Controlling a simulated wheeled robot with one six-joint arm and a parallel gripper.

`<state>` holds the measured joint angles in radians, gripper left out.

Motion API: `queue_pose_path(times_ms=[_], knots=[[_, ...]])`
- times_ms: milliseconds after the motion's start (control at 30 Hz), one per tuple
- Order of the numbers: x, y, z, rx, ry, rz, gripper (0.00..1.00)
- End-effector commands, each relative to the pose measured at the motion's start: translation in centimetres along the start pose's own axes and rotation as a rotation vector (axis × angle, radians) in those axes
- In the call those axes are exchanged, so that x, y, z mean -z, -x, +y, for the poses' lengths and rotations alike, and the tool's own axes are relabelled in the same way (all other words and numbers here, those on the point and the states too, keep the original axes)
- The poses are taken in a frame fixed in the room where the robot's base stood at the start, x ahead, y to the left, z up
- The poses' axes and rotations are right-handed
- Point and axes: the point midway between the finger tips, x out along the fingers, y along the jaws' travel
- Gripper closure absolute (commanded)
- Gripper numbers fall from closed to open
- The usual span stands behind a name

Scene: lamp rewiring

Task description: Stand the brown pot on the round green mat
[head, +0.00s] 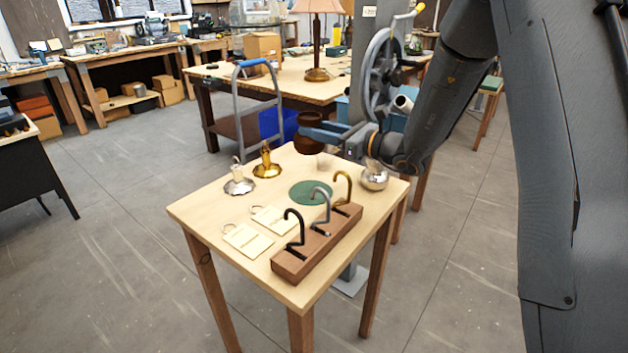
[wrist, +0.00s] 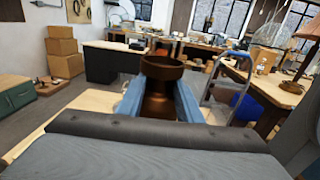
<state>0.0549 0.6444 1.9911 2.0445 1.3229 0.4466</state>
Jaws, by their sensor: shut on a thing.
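The brown pot (head: 308,141) is held above the small wooden table, toward its far edge. My gripper (head: 318,133) is shut on it, coming in from the right. In the wrist view the pot (wrist: 160,85) stands between the two blue fingers, its rim up and looking roughly upright. The round green mat (head: 311,192) lies flat on the table, nearer the front than the pot. The mat is bare, though the grey hook overlaps its front edge in the picture.
A wooden block with several hooks (head: 318,244) stands just in front of the mat. A silver pot (head: 374,178) is to its right. A brass holder (head: 266,163) and a silver holder (head: 239,182) stand to its left. Two cards (head: 247,240) lie front left.

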Motion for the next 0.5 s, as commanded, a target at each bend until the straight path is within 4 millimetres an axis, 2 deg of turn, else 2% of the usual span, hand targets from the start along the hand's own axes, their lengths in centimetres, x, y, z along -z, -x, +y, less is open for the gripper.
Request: queue_pose_path(times_ms=[100,300,500], knots=[[2.8,0.0,0.0,0.001,-0.004,0.001,0.99],[7.0,-0.1,0.1,-0.002,-0.003,0.000,0.99],[9.4,-0.1,0.1,-0.001,0.000,-0.002,0.99]])
